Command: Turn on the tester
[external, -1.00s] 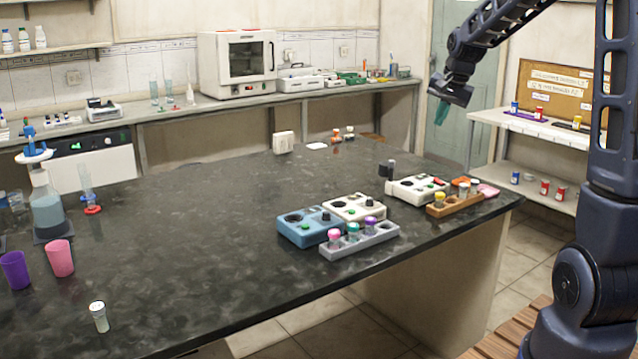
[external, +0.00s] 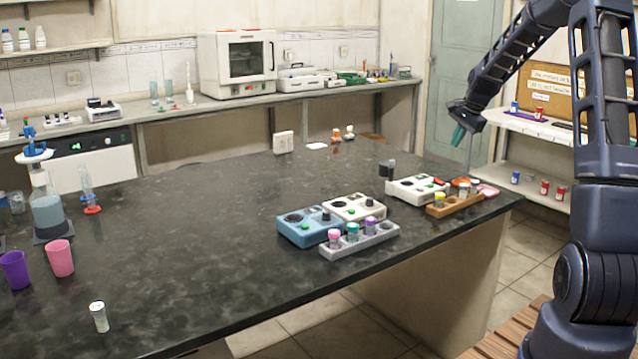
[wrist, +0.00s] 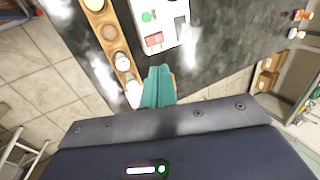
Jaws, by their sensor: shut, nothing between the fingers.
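A white tester (external: 408,190) with a green button and a red switch stands near the right end of the dark bench. In the wrist view this tester (wrist: 168,22) lies just ahead of my fingertips, with its red switch (wrist: 153,39) and green button (wrist: 147,17) visible. My gripper (external: 458,137) has teal fingers and hangs above and to the right of the tester, apart from it. In the wrist view the gripper (wrist: 158,72) is shut and empty. A blue device (external: 297,236) and another white device (external: 350,207) stand further left; I cannot tell which one the task means.
A wooden rack (external: 447,210) with vials stands in front of the white tester; it also shows in the wrist view (wrist: 122,45). A grey rack (external: 335,250) holds capped vials. Purple (external: 14,270) and pink (external: 60,258) cups stand left. The bench middle is clear.

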